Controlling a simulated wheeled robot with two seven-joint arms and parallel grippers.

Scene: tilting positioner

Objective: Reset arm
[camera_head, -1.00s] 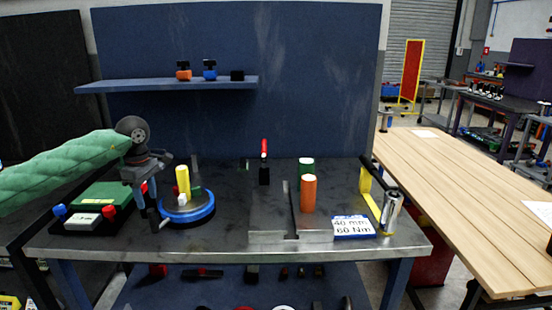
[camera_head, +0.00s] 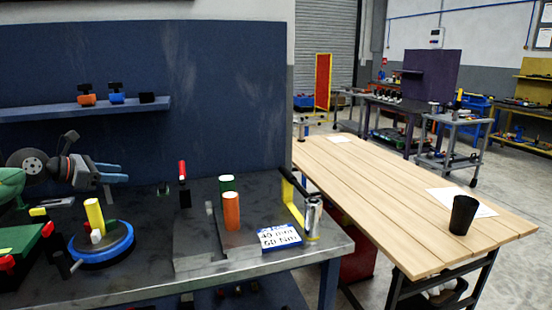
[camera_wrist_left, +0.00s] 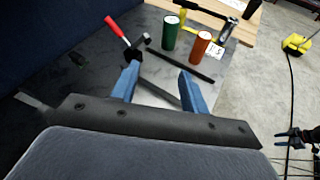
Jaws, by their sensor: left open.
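My left gripper (camera_head: 122,173) is over the left part of the dark workbench (camera_head: 150,275), above and behind the blue round turntable (camera_head: 103,255). Its two blue fingers are apart and empty, pointing right in the head view. In the left wrist view the open fingers (camera_wrist_left: 158,72) point toward a red-handled tool (camera_wrist_left: 117,27), a green cylinder (camera_wrist_left: 171,32) and an orange cylinder (camera_wrist_left: 200,46), touching none. A yellow cylinder (camera_head: 95,214) stands at the turntable. A small dark and blue shape (camera_wrist_left: 296,139) at the wrist view's right edge may be my right gripper; its jaws are unclear.
The blue back panel (camera_head: 200,60) with a shelf (camera_head: 60,111) stands behind the bench. A label card (camera_head: 279,237) and a silver cylinder (camera_head: 312,214) are near the bench's right end. A wooden table (camera_head: 400,190) holding a black cup (camera_head: 463,215) is at right.

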